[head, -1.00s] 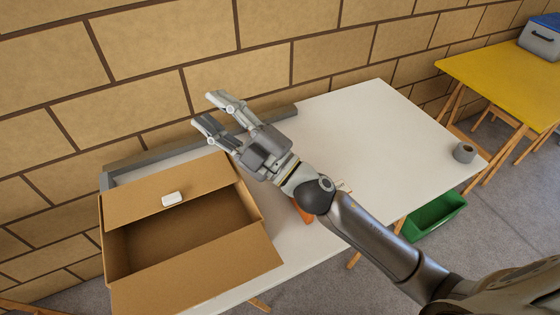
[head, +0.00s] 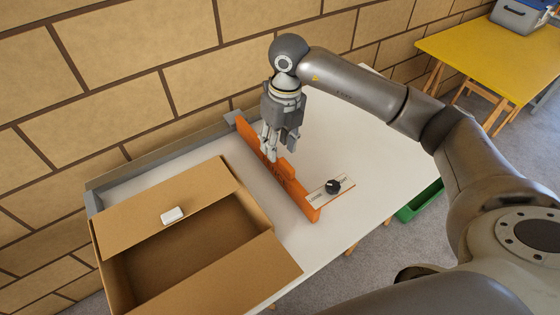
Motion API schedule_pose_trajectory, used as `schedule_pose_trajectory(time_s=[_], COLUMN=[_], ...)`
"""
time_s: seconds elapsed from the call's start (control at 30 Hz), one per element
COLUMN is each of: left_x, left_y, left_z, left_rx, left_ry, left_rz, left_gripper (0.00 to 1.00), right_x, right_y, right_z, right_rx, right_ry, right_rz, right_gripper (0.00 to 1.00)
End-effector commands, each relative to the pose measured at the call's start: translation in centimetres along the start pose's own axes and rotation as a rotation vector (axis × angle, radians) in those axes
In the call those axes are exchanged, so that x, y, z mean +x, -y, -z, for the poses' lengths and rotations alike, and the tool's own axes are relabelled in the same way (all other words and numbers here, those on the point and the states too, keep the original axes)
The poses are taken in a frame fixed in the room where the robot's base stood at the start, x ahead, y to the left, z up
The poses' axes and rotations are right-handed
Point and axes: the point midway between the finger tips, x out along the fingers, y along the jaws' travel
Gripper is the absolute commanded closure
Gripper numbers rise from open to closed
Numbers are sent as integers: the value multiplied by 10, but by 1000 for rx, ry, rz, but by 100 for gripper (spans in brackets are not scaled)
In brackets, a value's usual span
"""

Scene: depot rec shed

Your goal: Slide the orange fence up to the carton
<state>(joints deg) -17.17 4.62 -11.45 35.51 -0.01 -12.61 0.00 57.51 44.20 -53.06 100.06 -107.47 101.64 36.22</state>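The orange fence (head: 303,196) stands on the white table to the right of the open brown carton (head: 130,282), with a strip of bare table between them. The fence runs from the grey rail at the wall toward the table's front edge. A small plate with a black knob (head: 333,186) sits at its right near end. My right gripper (head: 269,156) points down at the fence's upper middle. Its fingers look close together, but whether they touch or grip the fence is unclear. My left gripper is not in view.
A grey rail (head: 160,153) runs along the table's wall side. A white object (head: 172,215) lies on the carton's flap. The white table (head: 375,150) is clear right of the fence. A green bin (head: 420,203) is below. A yellow table (head: 490,50) with a grey-blue box (head: 525,15) stands beyond.

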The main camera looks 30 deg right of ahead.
Motion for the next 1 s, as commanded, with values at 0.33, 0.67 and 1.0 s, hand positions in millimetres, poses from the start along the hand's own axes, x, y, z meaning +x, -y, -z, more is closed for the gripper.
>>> schedule_pose_trajectory(time_s=[0.33, 0.67, 1.0], left_x=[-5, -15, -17], left_y=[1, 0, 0], left_z=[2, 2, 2], left_rx=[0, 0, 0], left_ry=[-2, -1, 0], left_rz=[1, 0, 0], left_gripper=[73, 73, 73], right_x=[16, 76, 100], right_y=[28, 32, 34], right_z=[5, 6, 5], right_rx=[40, 37, 37], right_ry=[-29, -26, -23], right_rz=[94, 90, 89], right_gripper=[61, 61, 61])
